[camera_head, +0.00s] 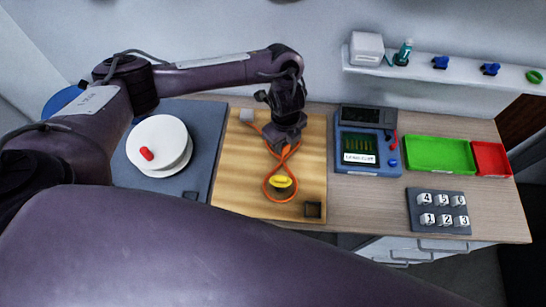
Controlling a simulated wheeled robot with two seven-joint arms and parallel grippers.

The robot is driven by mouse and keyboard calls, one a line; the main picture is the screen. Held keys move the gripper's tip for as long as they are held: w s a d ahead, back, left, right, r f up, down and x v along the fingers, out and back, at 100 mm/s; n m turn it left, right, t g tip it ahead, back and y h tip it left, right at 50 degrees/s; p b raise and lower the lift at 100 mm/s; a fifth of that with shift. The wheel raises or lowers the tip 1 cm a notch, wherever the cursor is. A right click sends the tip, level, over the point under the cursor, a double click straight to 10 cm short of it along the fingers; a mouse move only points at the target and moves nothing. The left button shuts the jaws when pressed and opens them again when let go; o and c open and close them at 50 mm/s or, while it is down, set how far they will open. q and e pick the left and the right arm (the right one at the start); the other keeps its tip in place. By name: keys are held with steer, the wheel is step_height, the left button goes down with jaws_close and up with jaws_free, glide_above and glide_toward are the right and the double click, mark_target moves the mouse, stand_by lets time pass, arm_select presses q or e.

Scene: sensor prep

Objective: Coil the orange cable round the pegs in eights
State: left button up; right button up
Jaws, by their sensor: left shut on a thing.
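The orange cable (266,187) lies on a wooden board (237,178). It loops around a yellow-topped peg (281,183) near the front of the board and crosses itself just behind that peg. My left gripper (284,146) is over the back half of the board, pointing down, shut on the cable near the crossing. The fingertips are partly hidden. Any peg under the gripper is hidden by it. A grey block (247,115) sits at the board's back left and a dark square block (313,210) at its front right. My right gripper is not in view.
Left of the board, a white round turntable (160,142) with a red piece (147,154) stands on a grey mat (205,125). Right of it are a blue meter (367,150), green tray (440,154), red tray (491,158) and numbered block rack (439,211). A shelf (430,75) hangs behind.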

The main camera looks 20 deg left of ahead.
arm_select(q)
steer(key=shift+w+r, duration=0.1)
steer(key=shift+r, duration=2.4)
